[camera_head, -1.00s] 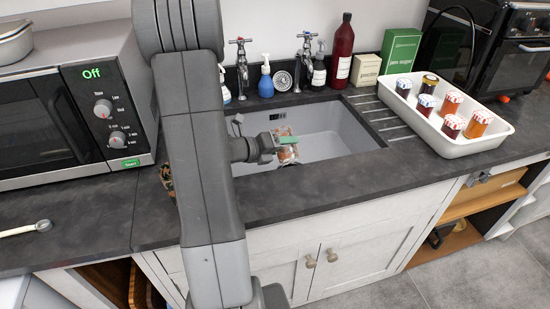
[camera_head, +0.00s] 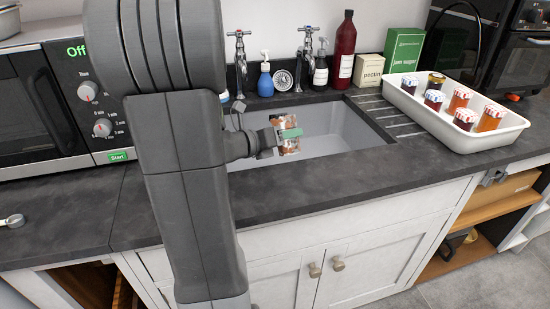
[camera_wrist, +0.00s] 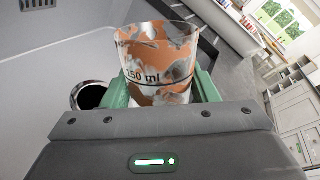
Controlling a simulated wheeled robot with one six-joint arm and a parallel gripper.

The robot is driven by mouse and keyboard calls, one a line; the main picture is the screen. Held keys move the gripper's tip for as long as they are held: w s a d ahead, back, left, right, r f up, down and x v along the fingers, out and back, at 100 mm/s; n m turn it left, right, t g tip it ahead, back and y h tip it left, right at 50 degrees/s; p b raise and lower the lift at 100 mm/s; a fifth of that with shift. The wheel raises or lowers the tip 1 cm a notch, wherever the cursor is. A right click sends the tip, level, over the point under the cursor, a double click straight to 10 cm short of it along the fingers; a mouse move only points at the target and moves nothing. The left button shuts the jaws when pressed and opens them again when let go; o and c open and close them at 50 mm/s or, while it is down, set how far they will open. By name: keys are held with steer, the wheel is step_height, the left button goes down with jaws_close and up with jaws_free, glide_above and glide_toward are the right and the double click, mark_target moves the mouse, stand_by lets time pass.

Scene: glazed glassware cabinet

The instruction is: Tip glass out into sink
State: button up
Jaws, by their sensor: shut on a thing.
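A clear glass (camera_wrist: 160,60) with a 150 ml mark and patchy orange-brown and white colouring shows in the wrist view. It also shows small in the head view (camera_head: 284,122). My gripper (camera_wrist: 163,88) is shut on it, with a green finger on each side. In the head view my gripper (camera_head: 290,134) is over the left part of the grey sink (camera_head: 335,128). The dark round drain (camera_wrist: 88,95) lies left of the glass in the wrist view. The glass's exact tilt, and whether anything loose is in it, I cannot tell.
A tap (camera_head: 239,60) and a second tap (camera_head: 308,55) stand behind the sink, near a blue soap bottle (camera_head: 265,78) and a red bottle (camera_head: 345,50). A white tray (camera_head: 460,137) of jars stands right. A microwave (camera_head: 75,95) stands left.

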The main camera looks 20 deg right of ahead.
mark_target(289, 144)
steer(key=shift+s+r+m+t+h+b, duration=0.3)
steer(key=shift+s+r+m+b, duration=0.4)
steer(key=shift+b, duration=0.45)
steer(key=s+m+b, duration=0.1)
steer(key=b, duration=0.3)
steer(key=s+r+m+t+h+b, duration=0.1)
steer(key=m+b, duration=0.1)
steer(key=b, duration=0.3)
steer(key=shift+r, duration=0.2)
steer(key=r+m+b, duration=0.1)
steer(key=b, duration=0.3)
steer(key=shift+s+d+t, duration=0.1)
steer(key=shift+s+t, duration=0.2)
steer(key=shift+s, duration=0.05)
steer(key=shift+m, duration=0.3)
step_height(289, 144, up, 5)
steer(key=p, duration=0.3)
steer(key=shift+r, duration=0.1)
